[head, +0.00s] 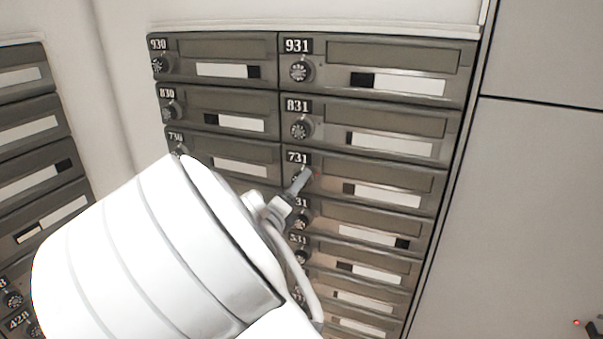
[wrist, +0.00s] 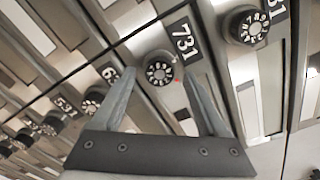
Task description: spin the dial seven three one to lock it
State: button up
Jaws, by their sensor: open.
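The mailbox labelled 731 (head: 385,182) is in the right column of the grey mailbox bank in the head view. Its round dial (wrist: 160,69) shows clearly in the wrist view, dark with white marks around its face, beside the 731 label (wrist: 185,40). In the head view my gripper (head: 303,178) covers most of that dial. In the wrist view my gripper (wrist: 158,85) is open, with one finger on each side of the 731 dial. I cannot tell whether either finger touches it.
The 831 dial (head: 301,129) sits above, and the 631 dial (head: 302,219) sits below, close to my gripper. Another mailbox bank (head: 35,130) stands at the left. A plain panel (head: 540,200) fills the right side.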

jog(key=shift+w+d, duration=0.2)
jog(key=shift+w, duration=0.25)
grip_shut()
jog(key=shift+m+b, duration=0.3)
